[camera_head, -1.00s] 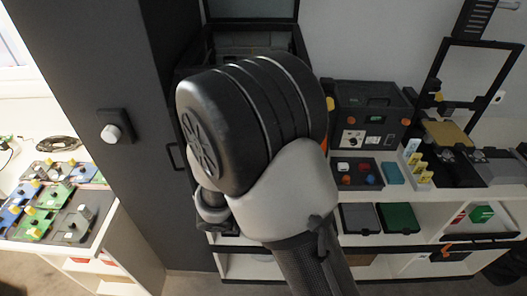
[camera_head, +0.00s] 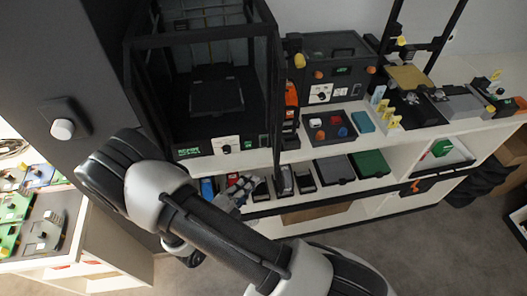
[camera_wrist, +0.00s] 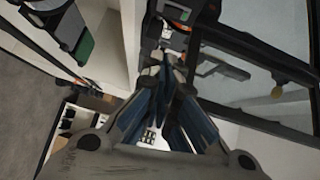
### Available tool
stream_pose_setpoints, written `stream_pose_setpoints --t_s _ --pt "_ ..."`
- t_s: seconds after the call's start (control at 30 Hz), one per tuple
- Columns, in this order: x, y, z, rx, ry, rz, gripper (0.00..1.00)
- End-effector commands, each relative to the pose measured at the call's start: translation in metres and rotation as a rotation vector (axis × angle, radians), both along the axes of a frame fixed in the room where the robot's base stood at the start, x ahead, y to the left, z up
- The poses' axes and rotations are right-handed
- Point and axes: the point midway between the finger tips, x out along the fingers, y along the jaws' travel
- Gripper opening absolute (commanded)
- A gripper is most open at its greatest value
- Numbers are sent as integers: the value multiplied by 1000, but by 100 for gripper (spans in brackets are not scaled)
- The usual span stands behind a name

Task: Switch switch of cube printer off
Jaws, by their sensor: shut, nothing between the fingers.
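The cube printer (camera_head: 205,150) is a black open-framed box with clear sides at the left end of the white shelf in the head view. Its front lower strip has green lettering, a white panel with a dark round knob (camera_head: 227,149), and a small green-lit element (camera_head: 263,140). I cannot tell which one is the switch or its position. In the wrist view a dark frame with clear panes (camera_wrist: 235,70) fills the right. My gripper (camera_wrist: 166,62) is shut and empty in the wrist view, close to this frame; contact cannot be told. The arm hides it in the head view.
A dark cabinet with a white knob (camera_head: 62,129) stands left of my arm.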

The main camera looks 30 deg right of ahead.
Motion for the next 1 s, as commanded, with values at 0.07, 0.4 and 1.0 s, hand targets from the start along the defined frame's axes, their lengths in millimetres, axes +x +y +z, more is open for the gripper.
stream_pose_setpoints --t_s 0.07,0.4,1.0 --pt "0 0 0 0 -1 -1 0" --pt "11 -25 -3 1 -2 -9 0" --pt "79 -97 -14 3 -5 -3 0"
